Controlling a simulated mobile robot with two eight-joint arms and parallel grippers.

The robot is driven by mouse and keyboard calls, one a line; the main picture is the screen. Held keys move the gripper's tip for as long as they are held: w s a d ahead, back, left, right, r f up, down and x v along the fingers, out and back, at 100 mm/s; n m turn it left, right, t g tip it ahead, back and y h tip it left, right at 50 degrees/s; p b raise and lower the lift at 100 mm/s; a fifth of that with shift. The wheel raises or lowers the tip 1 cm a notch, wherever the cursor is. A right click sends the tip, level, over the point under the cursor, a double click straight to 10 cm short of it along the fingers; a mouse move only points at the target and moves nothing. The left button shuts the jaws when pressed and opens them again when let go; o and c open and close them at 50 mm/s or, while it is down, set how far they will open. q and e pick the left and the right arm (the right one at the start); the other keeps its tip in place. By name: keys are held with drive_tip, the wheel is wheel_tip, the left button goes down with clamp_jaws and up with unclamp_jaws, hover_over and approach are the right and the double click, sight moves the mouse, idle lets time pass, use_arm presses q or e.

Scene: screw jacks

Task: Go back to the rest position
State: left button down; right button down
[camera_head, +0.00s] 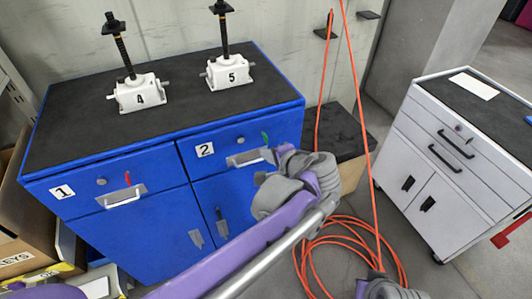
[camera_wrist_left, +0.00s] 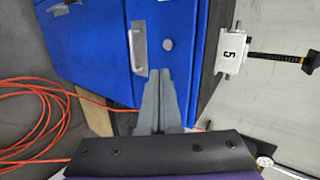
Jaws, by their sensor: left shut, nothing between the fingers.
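My left gripper (camera_head: 268,155) is in front of the right part of the blue cabinet, near the handle (camera_head: 243,159) of drawer 2. My purple and grey left arm reaches up to it from the lower left and covers part of the cabinet front. In the left wrist view the grey fingers of the left gripper (camera_wrist_left: 158,75) are together with nothing between them. Their tips appear close beside a silver handle (camera_wrist_left: 138,50) on the blue front; contact cannot be told. My right gripper is not seen.
The blue cabinet (camera_head: 110,180) has a black top with screw jacks 4 (camera_head: 139,94) and 5 (camera_head: 229,72). Both upper drawers look shut. An orange cable (camera_head: 340,245) hangs and coils on the floor. A white cabinet (camera_head: 430,150) stands right; a cardboard box (camera_head: 25,215) is left.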

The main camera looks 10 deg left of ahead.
use_arm(q)
drive_tip(key=s+a+f+n+g+h+p, duration=0.1)
drive_tip(key=s+a+f+n+h, duration=0.1)
drive_tip(key=s, duration=0.5)
drive_tip(key=s+a+f+n+g+h+p, duration=0.1)
drive_tip(key=s+a+f+n+h, duration=0.2)
drive_tip(key=s, duration=0.4)
drive_tip(key=s+a+f+n+g+h+p, duration=0.1)
drive_tip(key=s+a+f+n+h, duration=0.1)
drive_tip(key=s, duration=0.6)
wheel_tip(320, 180, down, 2)
drive_tip(key=a+n, duration=0.1)
drive_tip(key=n, duration=0.1)
drive_tip(key=shift+f+n+h+p, duration=0.25)
drive_tip(key=shift+n+h+p, duration=0.05)
drive_tip(key=shift+p, duration=0.05)
